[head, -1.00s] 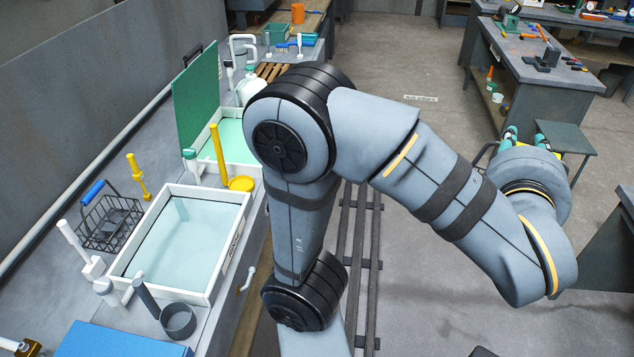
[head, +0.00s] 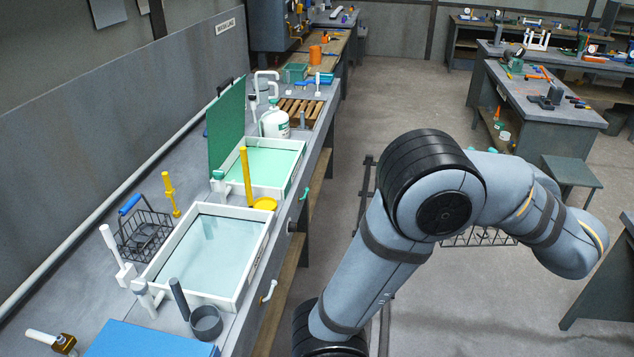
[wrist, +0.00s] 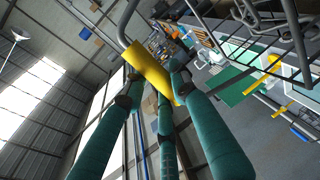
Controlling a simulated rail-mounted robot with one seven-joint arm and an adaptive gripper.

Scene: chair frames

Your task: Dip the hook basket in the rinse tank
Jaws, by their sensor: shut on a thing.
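My gripper (wrist: 156,84) shows in the wrist view with teal fingers shut on a yellow grip (wrist: 148,66). Grey wire bars (wrist: 288,25) nearby look like part of the held hook basket. In the head view my arm hides the gripper, and dark wire lattice (head: 478,239) shows below the arm, well right of the bench. A white tank (head: 262,236) with pale blue liquid, apparently the rinse tank, sits on the bench at left. Its label is too small to read.
A wire basket with a blue handle (head: 130,204) stands left of the pale tank. Behind is a second white tank (head: 297,165) with green liquid and a raised green lid (head: 226,125). Yellow posts (head: 247,175) rise nearby. A blue box (head: 150,342) lies in front.

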